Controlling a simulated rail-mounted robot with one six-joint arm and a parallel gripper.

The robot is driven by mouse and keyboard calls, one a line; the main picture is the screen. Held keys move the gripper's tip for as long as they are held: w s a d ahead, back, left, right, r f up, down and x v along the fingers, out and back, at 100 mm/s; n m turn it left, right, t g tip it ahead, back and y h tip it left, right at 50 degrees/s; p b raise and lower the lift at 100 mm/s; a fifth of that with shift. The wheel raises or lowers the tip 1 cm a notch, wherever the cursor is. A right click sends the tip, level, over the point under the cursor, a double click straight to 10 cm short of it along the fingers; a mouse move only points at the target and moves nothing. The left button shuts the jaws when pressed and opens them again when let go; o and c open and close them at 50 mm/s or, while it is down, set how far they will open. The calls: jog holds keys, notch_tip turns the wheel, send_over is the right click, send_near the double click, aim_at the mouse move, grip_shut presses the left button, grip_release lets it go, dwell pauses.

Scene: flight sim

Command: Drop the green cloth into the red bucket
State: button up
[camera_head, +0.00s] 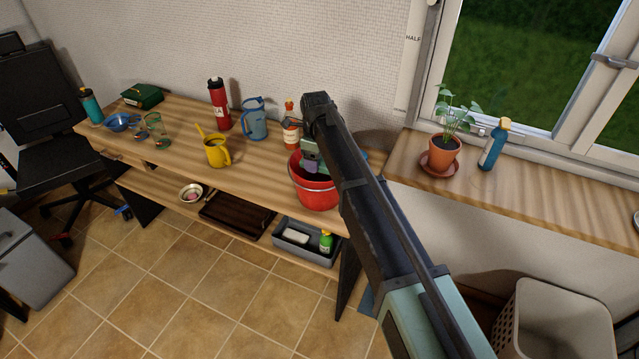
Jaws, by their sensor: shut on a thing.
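The red bucket (318,195) stands upright at the right end of the wooden table, its metal handle hanging across the front. My gripper (311,157) is over the bucket's mouth, pointing down, and my arm covers the bucket's right side. A small green patch, the green cloth (312,168), shows at the gripper's tips, just at or inside the bucket's rim. My gripper is shut on it. Most of the cloth and the inside of the bucket are hidden by the gripper and rim.
A potted plant (444,150) and blue bottle (494,146) stand on the right sill. A grey tray (290,239) sits on the lower shelf.

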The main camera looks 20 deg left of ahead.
jog(key=o, duration=0.9)
notch_tip(320, 180, up, 11)
jog(key=p, duration=1.1)
jog(key=shift+f, duration=0.1)
